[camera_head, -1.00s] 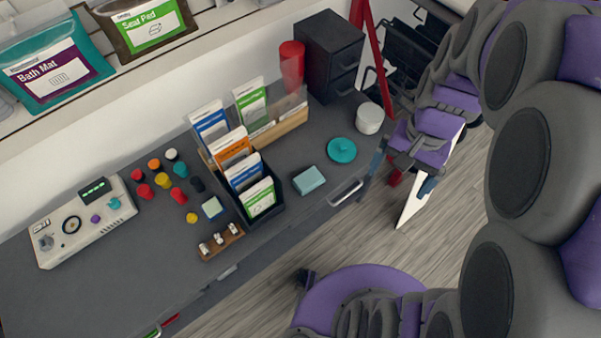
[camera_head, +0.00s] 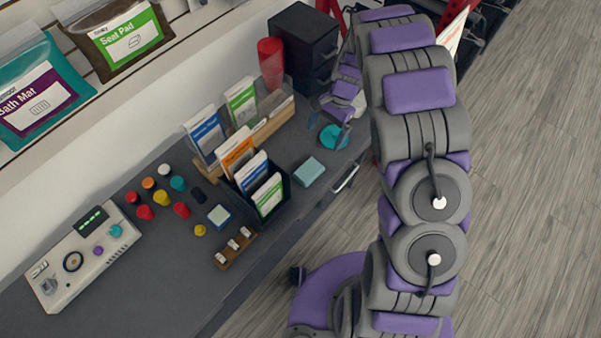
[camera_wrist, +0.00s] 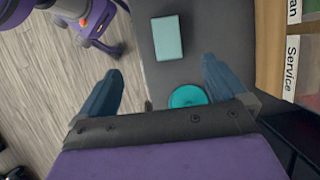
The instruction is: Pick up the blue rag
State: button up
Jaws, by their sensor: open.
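A pale teal-blue folded rectangle (camera_head: 309,172), which looks like the blue rag, lies flat on the grey workbench (camera_head: 90,262) near its front edge. It also shows in the wrist view (camera_wrist: 167,37), just beyond my fingertips and between their lines. My gripper (camera_head: 341,125) hangs over the bench's far right end, above a round teal object (camera_head: 333,137). In the wrist view my gripper (camera_wrist: 163,68) is open and empty, its two blue fingers wide apart. The round teal object (camera_wrist: 188,96) shows beside the right finger. The rag is untouched.
A black holder (camera_head: 262,207) and clear rack with packets stand left of the rag. A red cylinder (camera_head: 270,62) and black drawer box (camera_head: 303,45) stand behind. Several coloured knobs and a control panel (camera_head: 82,250) are further left. The floor (camera_head: 530,180) at right is clear.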

jog(key=f, duration=0.2)
jog(key=b, duration=0.3)
send_over(306, 173)
jog(key=w+d, duration=0.1)
jog(key=w, duration=0.1)
jog(key=f, duration=1)
jog(key=shift+s+d, duration=0.2)
jog(key=shift+s+d+f, duration=0.15)
jog(key=shift+f, duration=0.75)
jog(key=x, duration=0.2)
jog(key=b+x, duration=0.1)
jog(key=x, duration=0.1)
jog(key=shift+a+f+b, duration=0.1)
jog(key=shift+a+b, duration=0.2)
jog(key=shift+a, duration=0.1)
jog(key=shift+d, duration=0.2)
jog(key=c, duration=1.2)
jog(key=shift+r, duration=0.2)
